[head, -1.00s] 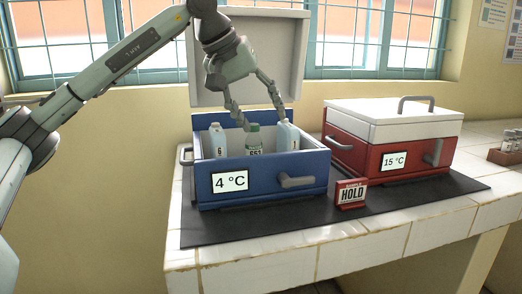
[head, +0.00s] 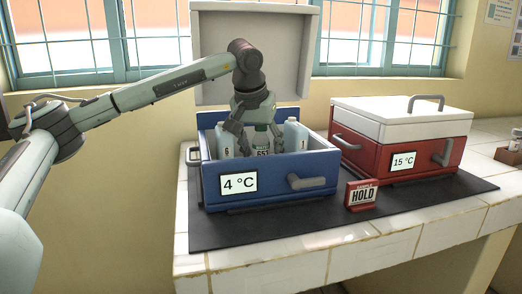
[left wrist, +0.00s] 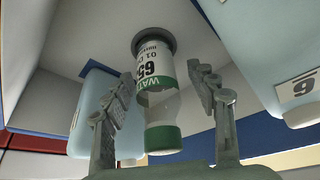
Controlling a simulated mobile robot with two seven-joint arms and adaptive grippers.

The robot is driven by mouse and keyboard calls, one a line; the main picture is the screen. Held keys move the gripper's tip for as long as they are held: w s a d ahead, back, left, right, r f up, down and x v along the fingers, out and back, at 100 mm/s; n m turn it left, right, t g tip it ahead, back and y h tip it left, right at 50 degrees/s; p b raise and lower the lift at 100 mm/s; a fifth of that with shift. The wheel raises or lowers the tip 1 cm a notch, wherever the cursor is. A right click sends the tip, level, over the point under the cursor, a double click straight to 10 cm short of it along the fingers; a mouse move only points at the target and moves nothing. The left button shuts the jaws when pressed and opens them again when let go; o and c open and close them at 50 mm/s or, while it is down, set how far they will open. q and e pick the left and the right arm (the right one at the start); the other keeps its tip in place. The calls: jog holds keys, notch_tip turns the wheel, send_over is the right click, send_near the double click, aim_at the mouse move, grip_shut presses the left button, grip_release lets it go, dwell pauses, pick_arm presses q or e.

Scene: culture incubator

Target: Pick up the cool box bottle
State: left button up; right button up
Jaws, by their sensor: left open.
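The blue cool box (head: 215,190) stands open on the counter, its display reading 4 °C. In it stands a bottle (head: 262,153) with a green cap and a white label numbered 65-something, between two pale blue bottles. My left gripper (head: 261,143) points down into the box, its open fingers on either side of this bottle. In the left wrist view the bottle (left wrist: 153,60) appears inverted, its green cap towards the camera, between the open fingers (left wrist: 158,78). Gaps show beside it, and I see no firm contact. My right gripper is not in view.
The pale blue bottles (head: 225,141) (head: 295,136) stand close on both sides of the gripper. The box's raised lid (head: 250,60) is behind the arm. The front of the dark mat (head: 290,225) is clear.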

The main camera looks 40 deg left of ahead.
pick_arm(q)
jog(key=shift+x, duration=0.85)
jog(key=shift+c, duration=0.4)
jog(key=shift+r, duration=0.1)
jog(key=c, duration=1.2)
jog(key=shift+r, duration=0.1)
jog(key=shift+c, duration=0.2)
notch_tip(320, 180, up, 10)
jog(key=shift+f, duration=0.15)
jog(key=shift+d, duration=0.1)
